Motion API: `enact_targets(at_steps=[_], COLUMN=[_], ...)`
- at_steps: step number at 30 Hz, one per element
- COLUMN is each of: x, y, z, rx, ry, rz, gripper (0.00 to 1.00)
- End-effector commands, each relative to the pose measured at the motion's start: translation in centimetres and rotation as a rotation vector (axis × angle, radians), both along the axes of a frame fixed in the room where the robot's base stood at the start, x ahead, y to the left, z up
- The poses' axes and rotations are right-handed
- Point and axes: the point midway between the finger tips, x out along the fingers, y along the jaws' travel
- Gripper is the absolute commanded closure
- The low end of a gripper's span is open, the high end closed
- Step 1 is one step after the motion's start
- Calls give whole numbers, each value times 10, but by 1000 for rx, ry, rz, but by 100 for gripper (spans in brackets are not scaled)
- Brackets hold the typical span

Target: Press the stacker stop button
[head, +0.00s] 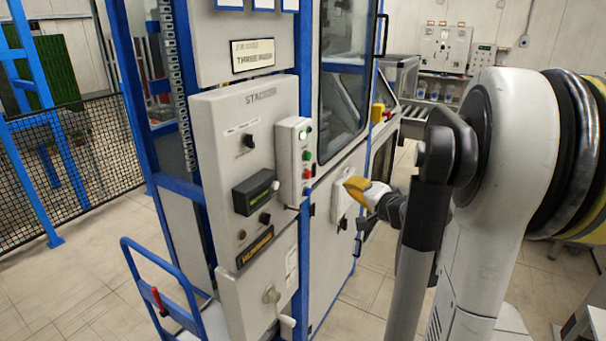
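The grey stacker panel (228,135), lettered "STAC…" at its top, stands left of centre on a blue frame. A narrow button box (287,170) is fixed to its right side.
A lower grey cabinet (255,285) with a handle is under the panel. A blue trolley (160,295) stands at the front left. A glazed blue-framed machine (345,70) rises behind. A mesh fence (70,165) is at left.

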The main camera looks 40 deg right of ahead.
Motion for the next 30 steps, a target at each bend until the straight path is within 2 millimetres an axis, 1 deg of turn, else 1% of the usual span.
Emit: enact_targets(at_steps=[5, 8, 21, 25, 30], x=[4, 13, 67, 77, 81], y=[2, 7, 29, 33, 34], z=[0, 0, 0, 0, 0], rx=[0, 1, 0, 0, 0], ry=[1, 0, 1, 2, 1], rz=[2, 4, 4, 4, 2], gripper=[100, 100, 100, 100, 100])
